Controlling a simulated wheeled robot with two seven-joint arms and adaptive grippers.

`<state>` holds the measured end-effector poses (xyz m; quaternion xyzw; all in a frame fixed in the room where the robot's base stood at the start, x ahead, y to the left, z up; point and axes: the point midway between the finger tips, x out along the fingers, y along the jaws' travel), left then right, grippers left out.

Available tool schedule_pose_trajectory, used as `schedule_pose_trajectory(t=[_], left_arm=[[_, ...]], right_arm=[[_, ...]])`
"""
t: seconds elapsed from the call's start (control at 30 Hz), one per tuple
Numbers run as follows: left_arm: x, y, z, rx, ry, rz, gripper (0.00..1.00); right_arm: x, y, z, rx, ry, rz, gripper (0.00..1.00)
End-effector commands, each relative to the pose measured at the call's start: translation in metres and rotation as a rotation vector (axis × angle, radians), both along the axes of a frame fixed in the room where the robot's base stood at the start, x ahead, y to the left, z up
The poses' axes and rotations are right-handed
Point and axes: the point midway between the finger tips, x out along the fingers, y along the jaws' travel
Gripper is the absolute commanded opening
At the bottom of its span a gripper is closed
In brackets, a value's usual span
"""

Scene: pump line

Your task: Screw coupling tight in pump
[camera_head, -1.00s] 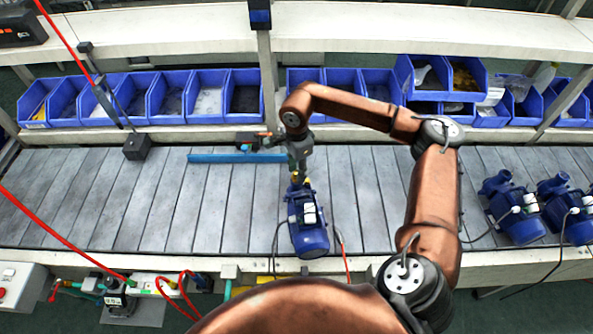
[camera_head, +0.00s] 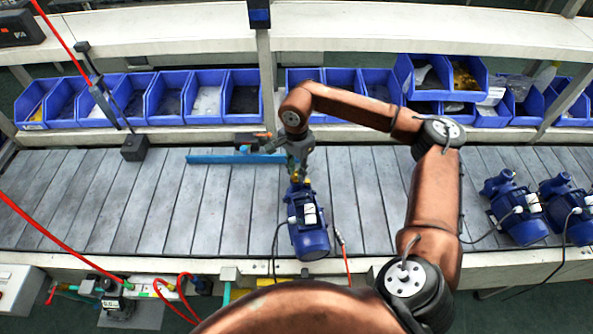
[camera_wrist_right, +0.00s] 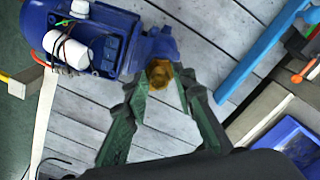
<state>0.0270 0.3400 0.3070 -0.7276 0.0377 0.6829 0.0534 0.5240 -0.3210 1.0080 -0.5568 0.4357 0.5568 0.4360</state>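The blue pump (camera_head: 306,228) stands on the slatted line in the middle of the head view. It also shows at the upper left of the right wrist view (camera_wrist_right: 112,45). A brass-coloured coupling (camera_wrist_right: 160,74) sits at the pump's end, between the fingertips of my right gripper (camera_wrist_right: 162,80). The fingers appear closed on the coupling, and the coupling touches the pump's port. In the head view my right gripper (camera_head: 297,174) is over the pump's far end and partly hides the coupling. My left gripper is not in view.
More blue pumps (camera_head: 517,207) stand at the right of the line. A blue bar (camera_head: 222,159) lies left of my gripper. Blue bins (camera_head: 208,97) line the shelf behind. The left slats are clear.

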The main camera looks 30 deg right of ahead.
Motion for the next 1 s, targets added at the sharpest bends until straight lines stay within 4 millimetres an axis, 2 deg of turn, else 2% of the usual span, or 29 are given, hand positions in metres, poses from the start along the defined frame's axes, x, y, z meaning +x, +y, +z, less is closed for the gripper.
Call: schedule_pose_trajectory(t=[0.07, 0.3, 0.5, 0.8, 1.0], left_arm=[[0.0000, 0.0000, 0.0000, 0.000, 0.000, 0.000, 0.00], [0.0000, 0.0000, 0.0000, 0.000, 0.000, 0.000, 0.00], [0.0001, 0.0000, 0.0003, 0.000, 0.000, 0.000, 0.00], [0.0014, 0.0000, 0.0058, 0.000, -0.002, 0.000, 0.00], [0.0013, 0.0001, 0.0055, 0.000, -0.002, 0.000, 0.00]], right_arm=[[0.0000, 0.0001, -0.0001, 0.000, 0.000, 0.000, 0.17], [0.0000, 0.0001, -0.0002, 0.000, 0.000, 0.000, 0.01], [0.0001, 0.0001, -0.0001, 0.000, 0.000, -0.009, 0.00], [0.0000, 0.0004, 0.0004, 0.001, 0.000, -0.278, 0.00], [0.0001, 0.0003, -0.0003, 0.001, 0.000, -0.303, 0.00]])
